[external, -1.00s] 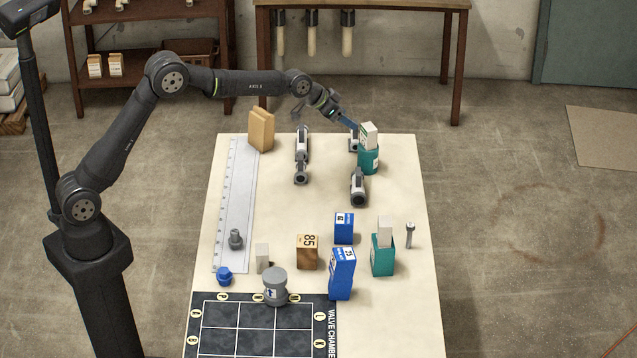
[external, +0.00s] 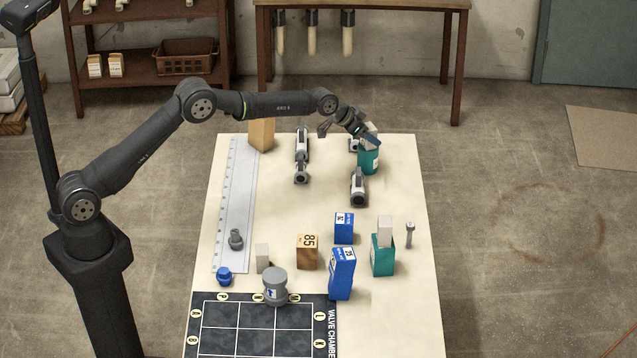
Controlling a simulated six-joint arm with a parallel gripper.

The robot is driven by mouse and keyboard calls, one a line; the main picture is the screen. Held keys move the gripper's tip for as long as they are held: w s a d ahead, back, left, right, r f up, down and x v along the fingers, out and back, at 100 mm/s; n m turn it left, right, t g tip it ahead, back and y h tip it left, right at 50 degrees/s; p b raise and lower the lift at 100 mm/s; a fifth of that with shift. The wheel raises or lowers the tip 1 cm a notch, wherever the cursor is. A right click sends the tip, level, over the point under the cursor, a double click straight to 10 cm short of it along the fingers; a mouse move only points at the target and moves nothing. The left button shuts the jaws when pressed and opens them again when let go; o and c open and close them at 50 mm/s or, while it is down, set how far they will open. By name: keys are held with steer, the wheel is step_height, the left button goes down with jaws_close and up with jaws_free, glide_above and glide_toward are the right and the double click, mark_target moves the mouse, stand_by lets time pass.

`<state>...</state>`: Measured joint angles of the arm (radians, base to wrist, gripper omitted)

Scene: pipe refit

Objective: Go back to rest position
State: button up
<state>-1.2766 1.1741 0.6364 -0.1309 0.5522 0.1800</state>
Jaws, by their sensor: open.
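My gripper (external: 369,140) is open at the far right part of the table (external: 400,310). My arm stretches from the left across the table's far end.
Grey pipe fittings (external: 302,150) (external: 358,187) stand near the gripper. A tan block (external: 262,134) and a ruler (external: 236,200) are at the left. Blue boxes (external: 341,274), a wooden block (external: 307,252) and a teal box (external: 382,262) stand nearer. A dark grid mat (external: 262,342) lies in front.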

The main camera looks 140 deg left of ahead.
steer(key=shift+w+a+f, duration=0.1)
steer(key=shift+a+f, duration=0.1)
steer(key=shift+f, duration=0.15)
steer(key=shift+r, duration=0.1)
